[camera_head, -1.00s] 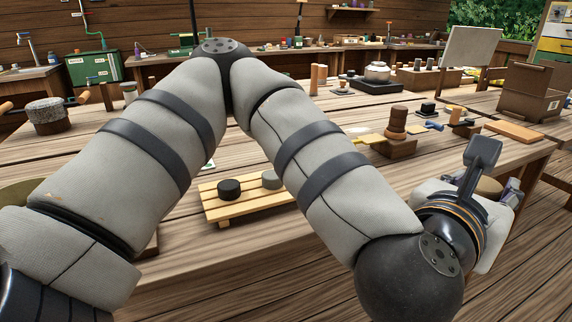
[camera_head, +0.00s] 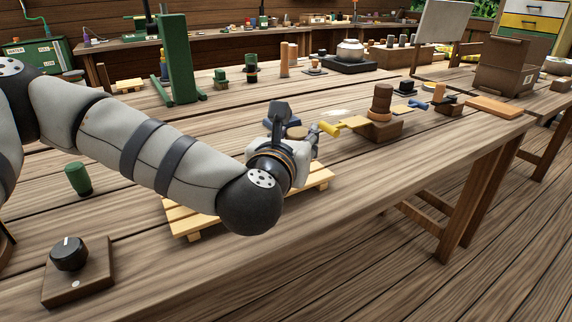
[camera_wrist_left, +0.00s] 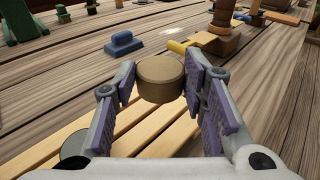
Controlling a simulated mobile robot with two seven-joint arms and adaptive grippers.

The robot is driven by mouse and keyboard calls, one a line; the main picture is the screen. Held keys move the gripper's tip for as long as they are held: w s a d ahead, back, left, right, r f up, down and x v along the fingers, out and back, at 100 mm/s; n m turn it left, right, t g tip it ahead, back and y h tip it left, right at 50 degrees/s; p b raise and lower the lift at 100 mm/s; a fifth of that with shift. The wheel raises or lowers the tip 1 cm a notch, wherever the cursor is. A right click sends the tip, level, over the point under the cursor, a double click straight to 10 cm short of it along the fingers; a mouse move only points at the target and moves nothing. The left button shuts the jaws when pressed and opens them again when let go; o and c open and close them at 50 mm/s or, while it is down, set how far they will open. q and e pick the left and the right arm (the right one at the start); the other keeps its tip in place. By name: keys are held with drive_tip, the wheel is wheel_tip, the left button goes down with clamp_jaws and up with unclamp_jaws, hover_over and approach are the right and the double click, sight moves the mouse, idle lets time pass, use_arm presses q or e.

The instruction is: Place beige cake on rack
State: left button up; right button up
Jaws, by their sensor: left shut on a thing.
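My left gripper (camera_wrist_left: 160,88) is shut on the beige cake (camera_wrist_left: 160,72), a short round disc held between its purple finger pads. In the head view the beige cake (camera_head: 297,132) shows just behind my wrist. The rack (camera_head: 185,219) of pale yellow slats lies on the table, largely hidden under my left arm; its slats (camera_wrist_left: 165,128) show below the gripper in the left wrist view. The cake appears to be above the far side of the rack; the gap cannot be told. A grey disc (camera_wrist_left: 75,143) sits on the rack at lower left. My right gripper is out of view.
A blue object (camera_wrist_left: 123,43) lies beyond the rack. A wooden block with a stacked brown piece (camera_head: 380,105) and yellow-handled tool (camera_head: 335,127) stands to the right. A green post (camera_head: 178,60), green cylinder (camera_head: 78,179) and knob box (camera_head: 70,256) stand left.

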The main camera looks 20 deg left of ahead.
use_arm(q)
drive_tip(key=w+f, duration=0.1)
drive_tip(key=a+f, duration=0.1)
drive_tip(key=shift+w+f, duration=0.3)
drive_tip(key=shift+w, duration=0.1)
drive_tip(key=shift+w+a+f+b, duration=0.1)
drive_tip(key=shift+w+f+b, duration=0.15)
drive_tip(key=shift+f, duration=0.8)
drive_tip(key=shift+w+a+f+b, duration=0.1)
drive_tip(key=shift+w+f+b, duration=0.1)
drive_tip(key=shift+f, duration=0.85)
drive_tip(key=o, duration=1.2)
